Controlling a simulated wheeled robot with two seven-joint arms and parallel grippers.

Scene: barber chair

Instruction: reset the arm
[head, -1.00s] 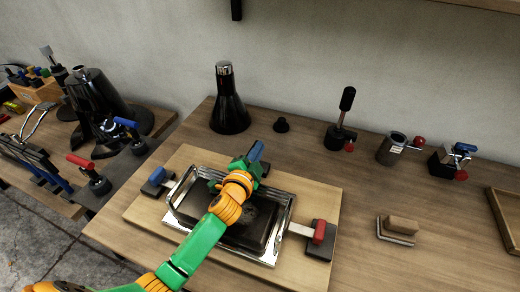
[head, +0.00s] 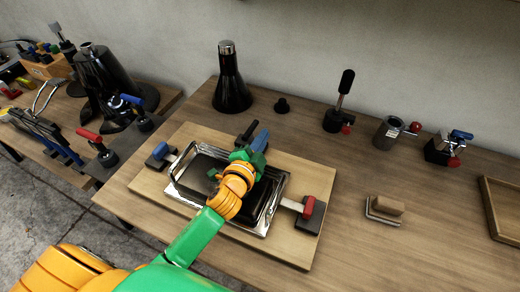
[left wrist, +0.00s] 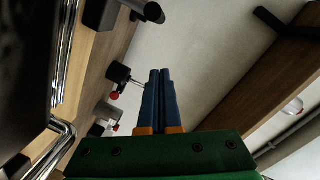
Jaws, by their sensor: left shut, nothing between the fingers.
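My left gripper (head: 260,140) reaches in over a black padded piece in a chrome frame (head: 180,187). Its blue fingers point toward the wall, near the frame's far edge. In the left wrist view the two fingers (left wrist: 160,88) lie together with nothing between them. A black handle-like piece (head: 246,131) shows just left of the fingertips; I cannot tell if they touch. My wrist hides part of the pad. The frame lies on a wooden board (head: 150,184), with a blue-handled clamp (head: 160,154) at left and a red-handled clamp (head: 308,207) at right. My right gripper is out of view.
A black flask-shaped bottle (head: 230,85), a small black knob (head: 282,105), a black lever (head: 343,95) and clamp fixtures (head: 446,148) stand along the back. A small wooden block (head: 386,206) sits at right. More tools crowd the left bench (head: 55,140). The table's front right is clear.

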